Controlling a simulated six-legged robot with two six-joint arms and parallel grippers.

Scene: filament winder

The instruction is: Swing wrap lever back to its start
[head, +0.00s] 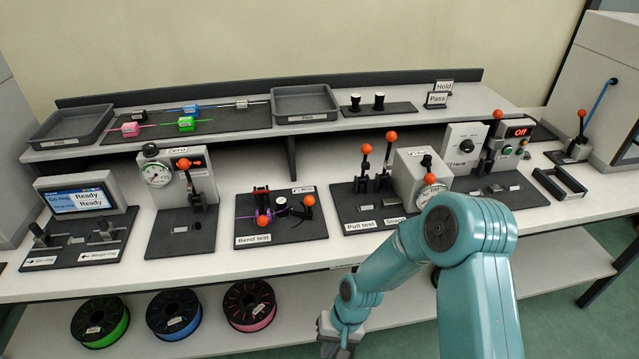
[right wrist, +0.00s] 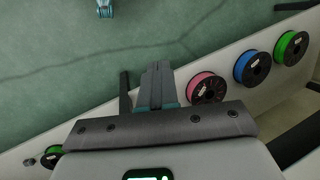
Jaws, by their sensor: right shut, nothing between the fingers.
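The bend test station (head: 252,229) is a dark plate on the bench, left of centre. It bears an orange-knobbed lever (head: 309,201) at its right side and another orange knob (head: 262,220) at its left. A small pink piece and a pale round part also show there. No label readable here says which is the wrap lever. My right gripper (head: 336,346) is low in front of the bench, well away from these levers, shut and empty. Its closed fingers (right wrist: 158,86) show in the right wrist view. My left gripper is not in view.
Other stations with orange-knobbed levers stand on both sides, including the pull test (head: 361,226). Green (head: 100,318), blue (head: 174,314) and pink (head: 249,305) spools rest on the lower shelf. Grey trays (head: 305,101) stand on the upper shelf. The floor before the bench looks clear.

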